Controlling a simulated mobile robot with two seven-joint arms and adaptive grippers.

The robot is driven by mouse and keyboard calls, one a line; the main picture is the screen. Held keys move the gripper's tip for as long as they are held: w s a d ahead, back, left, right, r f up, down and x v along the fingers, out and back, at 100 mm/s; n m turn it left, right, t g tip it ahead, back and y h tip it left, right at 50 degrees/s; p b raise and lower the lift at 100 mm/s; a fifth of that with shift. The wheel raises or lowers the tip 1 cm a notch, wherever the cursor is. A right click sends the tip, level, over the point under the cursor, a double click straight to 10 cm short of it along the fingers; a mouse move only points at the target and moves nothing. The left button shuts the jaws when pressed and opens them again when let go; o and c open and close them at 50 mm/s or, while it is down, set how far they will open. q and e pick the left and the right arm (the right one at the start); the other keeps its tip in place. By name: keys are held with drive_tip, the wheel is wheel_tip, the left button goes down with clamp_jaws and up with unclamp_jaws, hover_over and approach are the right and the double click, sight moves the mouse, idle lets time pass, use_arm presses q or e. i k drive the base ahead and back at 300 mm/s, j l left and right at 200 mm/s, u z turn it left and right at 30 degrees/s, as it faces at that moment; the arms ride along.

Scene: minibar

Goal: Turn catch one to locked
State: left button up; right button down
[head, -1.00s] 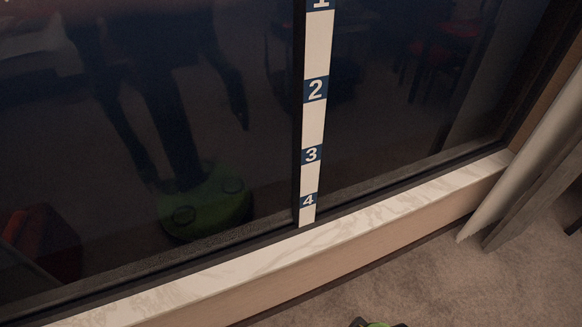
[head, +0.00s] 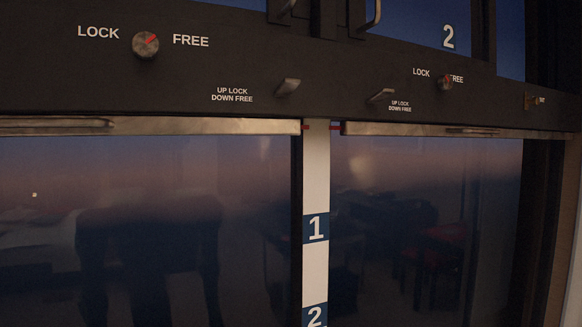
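A round metal knob (head: 146,44) is on the dark rail at upper left, between the words LOCK and FREE. Its red mark points up and right, toward FREE. A small metal lever (head: 288,88) sits to its right, beside a label reading UP LOCK DOWN FREE; it slants up to the right. A second knob (head: 446,83) and a second lever (head: 381,96) with like labels are on the right part of the rail, below a white 2. That knob's red mark also points up and right. No number 1 shows by the left controls. Neither gripper is in view.
Metal bars (head: 200,126) run under the rail above the dark, reflecting panes. A white numbered strip (head: 316,180) hangs between the panes. Curved handles (head: 373,16) are at the top edge. A small brass fitting (head: 533,101) is at far right.

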sight(146, 45)
drive_tip(key=k+j+z, duration=0.2)
drive_tip(key=k, duration=0.25)
drive_tip(key=k+z, duration=0.15)
drive_tip(key=k, duration=0.25)
